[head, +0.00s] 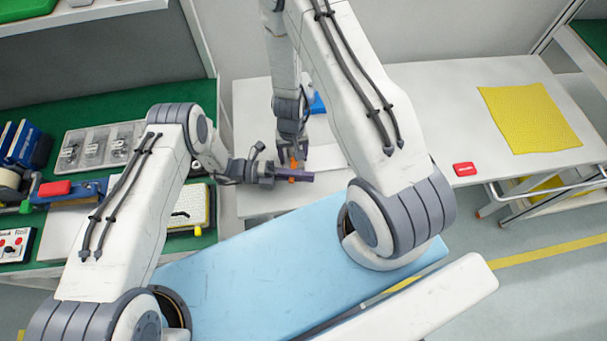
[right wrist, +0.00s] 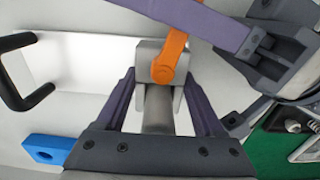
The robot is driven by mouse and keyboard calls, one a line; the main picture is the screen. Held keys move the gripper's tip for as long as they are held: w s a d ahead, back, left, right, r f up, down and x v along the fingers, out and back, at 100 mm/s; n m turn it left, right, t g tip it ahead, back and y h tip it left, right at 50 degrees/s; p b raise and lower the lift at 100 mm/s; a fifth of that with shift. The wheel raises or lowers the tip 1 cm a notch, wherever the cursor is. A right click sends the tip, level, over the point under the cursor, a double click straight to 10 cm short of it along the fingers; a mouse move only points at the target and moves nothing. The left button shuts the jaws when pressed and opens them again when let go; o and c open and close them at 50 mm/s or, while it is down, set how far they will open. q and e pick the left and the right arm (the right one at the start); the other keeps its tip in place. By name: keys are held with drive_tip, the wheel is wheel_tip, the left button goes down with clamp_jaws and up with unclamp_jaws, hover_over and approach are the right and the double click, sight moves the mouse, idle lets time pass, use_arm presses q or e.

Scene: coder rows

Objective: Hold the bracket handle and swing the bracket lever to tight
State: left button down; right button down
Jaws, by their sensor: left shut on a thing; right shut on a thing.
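The bracket shows in the right wrist view as a grey block with a grey handle (right wrist: 158,112). Its orange lever (right wrist: 168,62) is pivoted on top and points up in that picture, partly hidden by a purple finger of my left gripper (right wrist: 200,18). In the head view the lever (head: 292,180) is a small orange patch at the left gripper (head: 298,176), which is shut on it. My right gripper (head: 292,148) reaches down from above and is shut on the handle, one finger on each side. Most of the bracket is hidden in the head view.
A blue block (right wrist: 48,150) and a black bar handle (right wrist: 22,72) are near the bracket. A red item (head: 465,169) and a yellow cloth (head: 530,117) lie on the white table (head: 440,90), right. A green bench with trays (head: 100,146) stands left.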

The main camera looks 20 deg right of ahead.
use_arm(q)
drive_tip(key=shift+a+g, duration=0.1)
drive_tip(key=shift+g, duration=0.2)
drive_tip(key=shift+w+a+m+g+y, duration=0.1)
drive_tip(key=shift+a+m+g+y, duration=0.3)
drive_tip(key=shift+m+g+y, duration=0.55)
drive_tip(key=shift+w+a+m+g+y, duration=0.1)
drive_tip(key=shift+a+m+g+y, duration=0.3)
drive_tip(key=shift+m+g+y, duration=0.55)
drive_tip(key=shift+w+a+m+g+y, duration=0.1)
drive_tip(key=shift+a+m+g+y, duration=0.3)
drive_tip(key=shift+m+g+y, duration=0.45)
drive_tip(key=shift+a+y, duration=0.1)
drive_tip(key=shift+y, duration=0.45)
drive_tip(key=c, duration=0.9)
unclamp_jaws()
drive_tip(key=shift+o, duration=0.2)
